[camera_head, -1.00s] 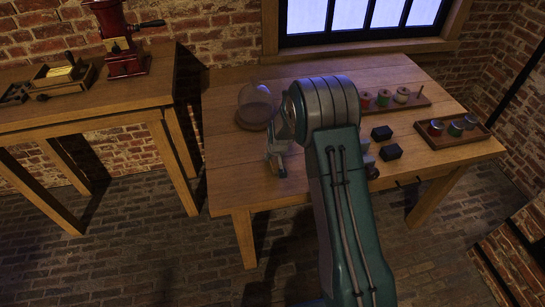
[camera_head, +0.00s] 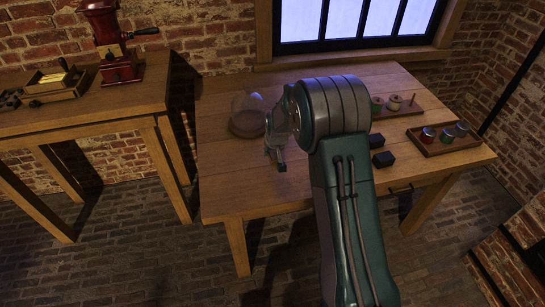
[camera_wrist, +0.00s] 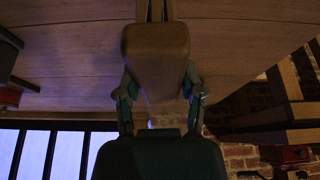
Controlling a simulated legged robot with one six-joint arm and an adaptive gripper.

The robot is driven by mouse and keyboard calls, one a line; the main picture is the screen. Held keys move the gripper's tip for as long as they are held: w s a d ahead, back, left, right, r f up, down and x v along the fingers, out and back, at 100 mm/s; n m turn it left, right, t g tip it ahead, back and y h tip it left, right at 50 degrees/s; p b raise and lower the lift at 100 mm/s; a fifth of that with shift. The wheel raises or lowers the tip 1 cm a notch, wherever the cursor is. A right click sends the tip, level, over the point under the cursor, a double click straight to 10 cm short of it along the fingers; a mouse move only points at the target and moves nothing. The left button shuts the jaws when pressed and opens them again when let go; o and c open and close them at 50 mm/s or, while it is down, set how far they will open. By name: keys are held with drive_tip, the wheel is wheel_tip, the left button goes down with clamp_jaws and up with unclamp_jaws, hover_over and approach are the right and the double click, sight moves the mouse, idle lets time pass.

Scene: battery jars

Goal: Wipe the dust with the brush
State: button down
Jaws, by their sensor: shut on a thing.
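My gripper (camera_wrist: 159,92) is shut on the brush (camera_wrist: 155,48), which shows in the wrist view as a brown, rounded block between the two fingers. In the head view, my gripper (camera_head: 276,157) is low over the left half of the wooden table (camera_head: 235,190), just to the right of the glass dome. The brush is too small and covered to make out clearly there. I cannot tell whether the bristles touch the tabletop. No dust can be clearly made out in either view.
A glass dome (camera_head: 247,112) stands on the table's left side. Black blocks (camera_head: 383,159), a rack with spools (camera_head: 397,105) and a tray of jars (camera_head: 444,138) are on the right. A side table (camera_head: 125,95) bears a red grinder (camera_head: 117,62). The table's front left is clear.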

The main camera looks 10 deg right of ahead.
drive_tip(key=shift+d+r, duration=0.4)
drive_tip(key=shift+r, duration=0.2)
drive_tip(key=shift+d+r, duration=0.4)
drive_tip(key=shift+r, duration=0.2)
drive_tip(key=shift+a, duration=0.45)
